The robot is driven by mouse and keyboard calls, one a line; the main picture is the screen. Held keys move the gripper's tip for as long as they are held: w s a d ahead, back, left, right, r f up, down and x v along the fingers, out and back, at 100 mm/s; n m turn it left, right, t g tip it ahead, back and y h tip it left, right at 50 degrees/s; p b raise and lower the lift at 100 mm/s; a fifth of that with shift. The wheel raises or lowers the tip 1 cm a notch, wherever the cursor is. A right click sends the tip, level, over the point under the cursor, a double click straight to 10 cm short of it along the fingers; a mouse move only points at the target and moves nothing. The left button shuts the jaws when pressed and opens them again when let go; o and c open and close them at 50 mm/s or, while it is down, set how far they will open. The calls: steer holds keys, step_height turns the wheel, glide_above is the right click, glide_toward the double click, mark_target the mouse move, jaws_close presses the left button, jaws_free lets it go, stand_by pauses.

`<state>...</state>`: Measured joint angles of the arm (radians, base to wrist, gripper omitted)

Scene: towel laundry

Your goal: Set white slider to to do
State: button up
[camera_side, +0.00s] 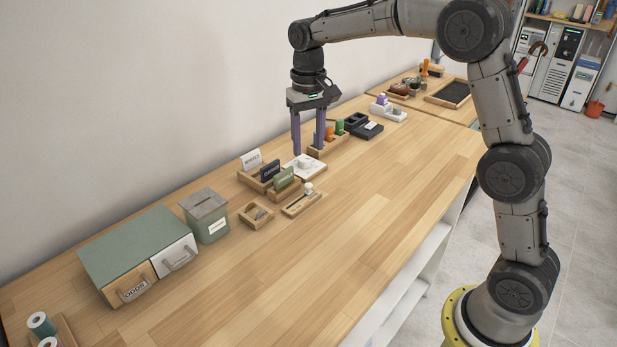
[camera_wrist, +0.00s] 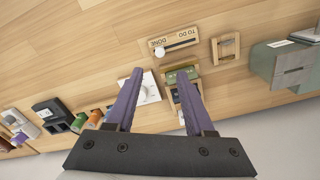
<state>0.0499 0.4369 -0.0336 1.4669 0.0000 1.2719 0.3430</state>
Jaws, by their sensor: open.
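The slider is a small wooden board (camera_side: 297,207) with a dark slot, near the front of the row of desk items. Its white knob (camera_side: 309,187) sits at the far end of the slot in the side view. In the wrist view the board (camera_wrist: 180,41) carries TO DO and DONE lettering, and the white knob (camera_wrist: 159,52) is at the left end, by the DONE side. My gripper (camera_side: 308,150) points down with its purple fingers apart and empty, above and behind the slider. The fingertips (camera_wrist: 160,76) are apart from the knob.
A white plate with a round knob (camera_side: 304,163) lies below my gripper. A wooden card holder (camera_side: 284,184) stands beside the slider, with a small wooden tray (camera_side: 257,215) nearby. A green box (camera_side: 208,222) stands farther left. The table front is clear.

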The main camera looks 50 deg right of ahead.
mark_target(308, 184)
step_height(308, 184, down, 10)
steer(key=shift+r, duration=0.1)
stand_by(0.4)
jaws_close()
stand_by(1.2)
